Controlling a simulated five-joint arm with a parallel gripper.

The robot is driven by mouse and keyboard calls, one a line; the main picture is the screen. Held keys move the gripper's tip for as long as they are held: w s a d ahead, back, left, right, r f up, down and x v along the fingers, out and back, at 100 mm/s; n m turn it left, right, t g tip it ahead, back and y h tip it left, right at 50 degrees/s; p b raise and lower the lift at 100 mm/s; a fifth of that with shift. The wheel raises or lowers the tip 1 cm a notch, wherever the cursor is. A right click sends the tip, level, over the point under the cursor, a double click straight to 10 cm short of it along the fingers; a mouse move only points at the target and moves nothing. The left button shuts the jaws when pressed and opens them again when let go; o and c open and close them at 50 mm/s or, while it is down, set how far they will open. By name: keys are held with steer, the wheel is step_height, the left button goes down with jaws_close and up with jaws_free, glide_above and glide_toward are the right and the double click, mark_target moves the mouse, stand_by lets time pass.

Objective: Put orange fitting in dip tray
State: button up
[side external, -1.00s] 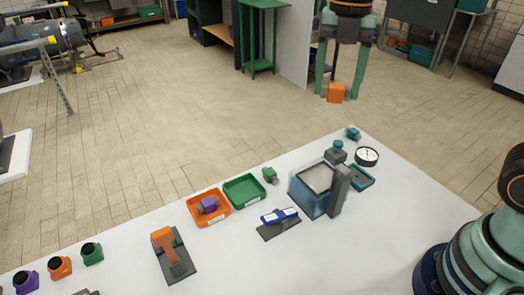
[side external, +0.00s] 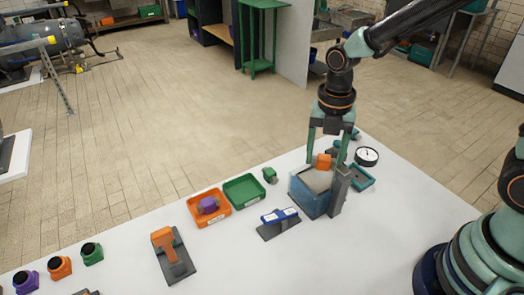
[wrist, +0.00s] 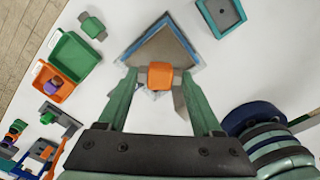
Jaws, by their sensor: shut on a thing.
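The blue-walled, open-topped box (side external: 307,197), which looks like the dip tray, is directly below and in front of my gripper in the side view. In the wrist view its blue rim (wrist: 138,49) shows beyond the fitting, and the fitting hides part of the inside. The fitting appears above the box; the exact height is unclear.
A dark grey post (side external: 337,193) stands against the box's right side. A small teal tray (side external: 361,178) and a round gauge (side external: 367,155) are close by on the right. An orange tray (side external: 196,209) with a purple fitting and an empty green tray (side external: 245,189) stand left.

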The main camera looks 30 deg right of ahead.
mark_target(325, 157)
steer(key=shift+f, duration=1.55)
steer(key=shift+f, duration=0.1)
steer(key=o, duration=1.5)
